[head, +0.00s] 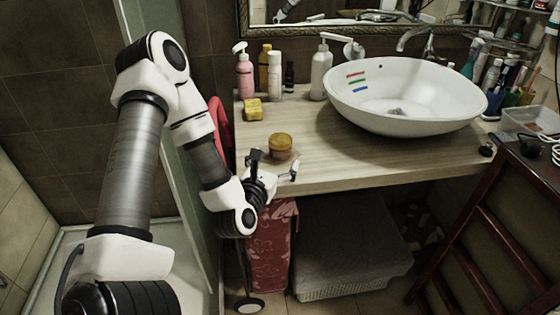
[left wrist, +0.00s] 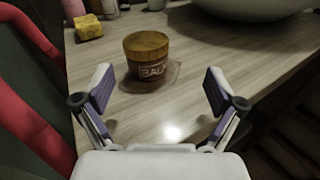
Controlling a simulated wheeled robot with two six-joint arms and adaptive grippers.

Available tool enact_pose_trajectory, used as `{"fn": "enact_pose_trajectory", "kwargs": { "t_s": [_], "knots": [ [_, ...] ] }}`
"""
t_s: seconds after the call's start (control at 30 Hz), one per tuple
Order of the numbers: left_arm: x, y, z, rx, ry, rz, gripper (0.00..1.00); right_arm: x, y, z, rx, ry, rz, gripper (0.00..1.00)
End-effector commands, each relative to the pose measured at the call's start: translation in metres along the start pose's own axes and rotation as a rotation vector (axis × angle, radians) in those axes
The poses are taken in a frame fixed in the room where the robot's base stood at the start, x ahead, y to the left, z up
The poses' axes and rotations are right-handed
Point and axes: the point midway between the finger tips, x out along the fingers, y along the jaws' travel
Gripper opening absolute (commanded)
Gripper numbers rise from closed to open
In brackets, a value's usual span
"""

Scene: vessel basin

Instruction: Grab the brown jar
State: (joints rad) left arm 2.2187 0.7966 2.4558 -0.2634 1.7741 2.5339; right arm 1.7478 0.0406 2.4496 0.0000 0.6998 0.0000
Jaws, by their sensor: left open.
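The brown jar (head: 280,147) with a yellowish-brown lid stands upright on the wooden counter near its front left edge. In the left wrist view the jar (left wrist: 147,62) shows a label with the letters "BAL" and sits just beyond my fingertips, slightly left of the middle. My left gripper (head: 274,167) is at the counter's front edge, in front of the jar. In the left wrist view the left gripper (left wrist: 158,90) is open, its fingers spread wide with nothing between them. My right gripper is not in view.
The counter (head: 330,160) is clear right of the jar. A white basin (head: 405,95) stands behind it to the right. A yellow sponge-like block (head: 252,109), a pink bottle (head: 245,77) and a white pump bottle (head: 320,72) stand behind. A red curved object (left wrist: 35,100) is left of the counter.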

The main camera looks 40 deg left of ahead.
Motion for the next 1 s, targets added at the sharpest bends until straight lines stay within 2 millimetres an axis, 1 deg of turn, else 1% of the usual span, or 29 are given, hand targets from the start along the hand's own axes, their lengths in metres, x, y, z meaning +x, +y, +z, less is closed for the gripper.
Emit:
{"fn": "enact_pose_trajectory", "kwargs": {
  "t_s": [0.03, 0.1, 0.17, 0.37, 0.5, 0.6, 0.7, 0.87, 0.9, 0.97, 1.0],
  "knots": [
    [0.003, 0.009, -0.009, -0.045, -0.030, 0.033, 0.95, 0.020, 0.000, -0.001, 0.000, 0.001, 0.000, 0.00],
    [0.006, 0.016, -0.003, -0.072, -0.050, 0.052, 0.95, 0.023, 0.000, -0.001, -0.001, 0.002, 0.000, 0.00],
    [0.010, 0.018, 0.001, -0.079, -0.056, 0.058, 0.95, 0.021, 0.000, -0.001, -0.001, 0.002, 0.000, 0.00],
    [0.038, 0.020, 0.010, -0.074, -0.063, 0.060, 0.95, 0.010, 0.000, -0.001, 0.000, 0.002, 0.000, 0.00],
    [0.062, 0.020, 0.014, -0.072, -0.059, 0.057, 0.95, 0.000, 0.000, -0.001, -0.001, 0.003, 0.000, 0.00],
    [0.078, 0.021, 0.012, -0.074, -0.057, 0.058, 0.95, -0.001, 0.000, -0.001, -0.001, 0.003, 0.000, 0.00],
    [0.084, 0.020, 0.010, -0.076, -0.054, 0.056, 0.95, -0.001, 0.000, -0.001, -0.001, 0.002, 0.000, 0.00],
    [0.083, 0.020, 0.009, -0.076, -0.052, 0.056, 0.95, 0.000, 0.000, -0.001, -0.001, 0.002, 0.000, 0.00],
    [0.083, 0.020, 0.009, -0.076, -0.052, 0.056, 0.80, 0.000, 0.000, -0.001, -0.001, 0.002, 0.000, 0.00],
    [0.083, 0.020, 0.009, -0.076, -0.052, 0.056, 0.59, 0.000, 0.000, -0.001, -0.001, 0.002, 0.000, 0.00],
    [0.083, 0.020, 0.009, -0.076, -0.052, 0.056, 0.45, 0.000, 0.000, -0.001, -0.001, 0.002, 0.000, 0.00]
  ]
}}
